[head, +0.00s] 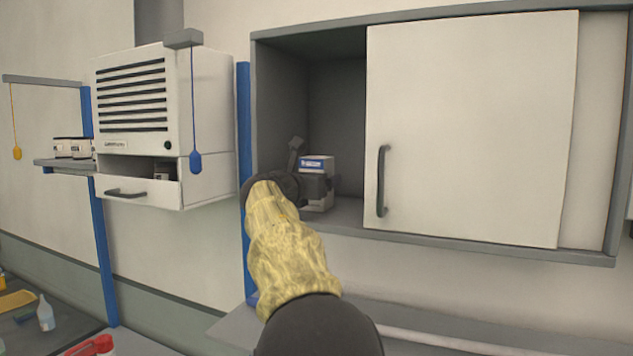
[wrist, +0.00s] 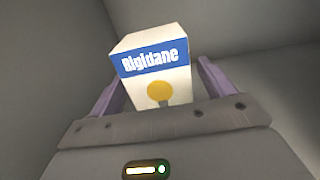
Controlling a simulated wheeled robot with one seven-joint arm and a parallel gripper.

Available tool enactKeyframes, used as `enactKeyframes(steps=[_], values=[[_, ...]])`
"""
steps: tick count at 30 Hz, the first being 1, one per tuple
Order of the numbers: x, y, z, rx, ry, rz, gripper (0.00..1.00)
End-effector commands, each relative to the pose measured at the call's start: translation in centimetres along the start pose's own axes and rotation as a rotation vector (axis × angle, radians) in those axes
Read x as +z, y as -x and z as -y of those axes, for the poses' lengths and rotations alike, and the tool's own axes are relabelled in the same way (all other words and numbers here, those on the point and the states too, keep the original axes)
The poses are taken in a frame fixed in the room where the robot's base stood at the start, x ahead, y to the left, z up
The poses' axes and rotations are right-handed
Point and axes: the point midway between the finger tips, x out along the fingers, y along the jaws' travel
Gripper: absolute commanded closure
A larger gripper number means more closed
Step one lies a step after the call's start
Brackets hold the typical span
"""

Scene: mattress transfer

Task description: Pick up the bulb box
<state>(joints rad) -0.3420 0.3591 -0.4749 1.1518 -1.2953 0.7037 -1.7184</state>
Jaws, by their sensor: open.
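The bulb box (head: 317,164) is a small white carton with a blue band, standing upright on the floor of the open left part of the wall cabinet. In the wrist view the box (wrist: 158,70) shows a blue band with white lettering and a yellow round mark. My gripper (wrist: 158,82) is open, with one purple finger on each side of the box. Whether the fingers touch it I cannot tell. In the head view my gripper (head: 318,185) is at the box's front, and my wrist and arm hide the box's lower left part.
The cabinet's white sliding door (head: 470,130) covers its right side, with a dark handle (head: 382,181). A grey cabinet wall stands left of the box. A white vented unit (head: 130,95) with a partly open drawer (head: 140,190) hangs to the left. A blue post (head: 243,150) stands between them.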

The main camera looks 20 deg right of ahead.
Motion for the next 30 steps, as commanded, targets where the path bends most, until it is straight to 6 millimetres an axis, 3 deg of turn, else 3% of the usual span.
enactKeyframes(steps=[9,16,25,30], values=[[0.0,0.0,0.0,0.000,0.000,0.000,0.20],[0.0,0.0,0.0,0.000,0.000,0.000,0.65],[0.2,0.0,0.0,0.000,0.000,0.001,0.67],[1.4,0.0,0.0,0.000,-0.002,0.002,0.67]])
